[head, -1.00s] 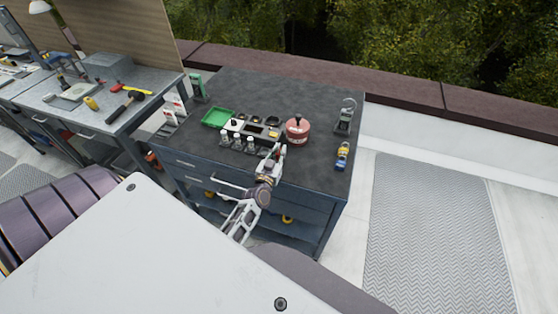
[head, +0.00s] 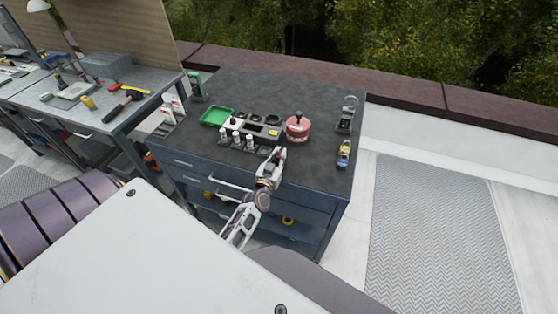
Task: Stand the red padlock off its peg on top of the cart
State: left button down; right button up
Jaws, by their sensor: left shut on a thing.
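The dark-topped blue cart (head: 310,180) stands in the middle of the head view. My left gripper (head: 278,154) is over the front part of its top, just in front of a round red object with a black knob (head: 298,127). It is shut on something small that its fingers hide. I cannot make out a red padlock or its peg clearly, so I cannot tell whether the held thing is the padlock. My right gripper is not in view.
A green tray (head: 216,117), a grey holder (head: 262,131) and small white-topped bottles (head: 237,140) stand left of the gripper. A blue-and-yellow item (head: 344,153) and a dark stand with a loop (head: 346,115) are at the right. The cart's back is clear.

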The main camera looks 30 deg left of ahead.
pick_arm(q)
jog(key=shift+f, duration=0.35)
jog(key=shift+f, duration=0.1)
jog(key=c, duration=1.4)
grip_release()
jog(key=shift+s+d, duration=0.1)
jog(key=shift+s, duration=0.3)
jog(key=shift+b+v, duration=0.6)
jog(key=shift+v, duration=5)
